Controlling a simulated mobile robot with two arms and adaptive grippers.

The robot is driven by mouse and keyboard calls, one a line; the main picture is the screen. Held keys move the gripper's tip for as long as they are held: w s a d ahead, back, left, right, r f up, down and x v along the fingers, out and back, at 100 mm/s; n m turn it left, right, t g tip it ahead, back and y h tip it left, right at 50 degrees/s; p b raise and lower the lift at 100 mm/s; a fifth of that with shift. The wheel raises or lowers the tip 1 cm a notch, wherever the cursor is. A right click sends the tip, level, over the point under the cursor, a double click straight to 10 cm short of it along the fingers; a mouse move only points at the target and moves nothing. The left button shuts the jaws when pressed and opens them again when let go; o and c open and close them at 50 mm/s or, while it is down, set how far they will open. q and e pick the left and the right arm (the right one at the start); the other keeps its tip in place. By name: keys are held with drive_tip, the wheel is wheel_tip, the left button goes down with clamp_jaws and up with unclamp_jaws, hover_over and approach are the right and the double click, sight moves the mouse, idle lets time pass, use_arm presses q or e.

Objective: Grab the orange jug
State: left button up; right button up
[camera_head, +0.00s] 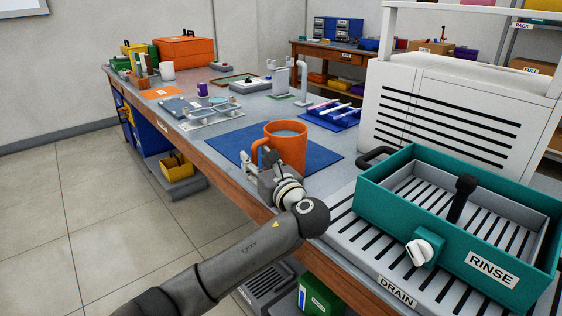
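An orange jug (291,149) with a handle on its left side stands upright on a blue mat (226,142) near the bench's front edge. It holds a greyish content, seen at its open top. My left gripper (256,161) is right in front of the jug's handle (262,150), at the jug's lower left. The fingers overlap the handle in this view, and I cannot tell whether they are closed on it. My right gripper is not in view.
A teal rinse basin (456,264) and slatted drain surface (352,239) lie to the right. A white vented machine (445,115) stands behind them.

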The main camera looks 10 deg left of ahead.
use_arm(q)
drive_tip(key=shift+w+a, duration=0.25)
drive_tip(key=shift+w, duration=0.05)
clamp_jaws()
idle(0.4)
drive_tip(key=shift+w+r, duration=0.1)
drive_tip(key=shift+r, duration=0.1)
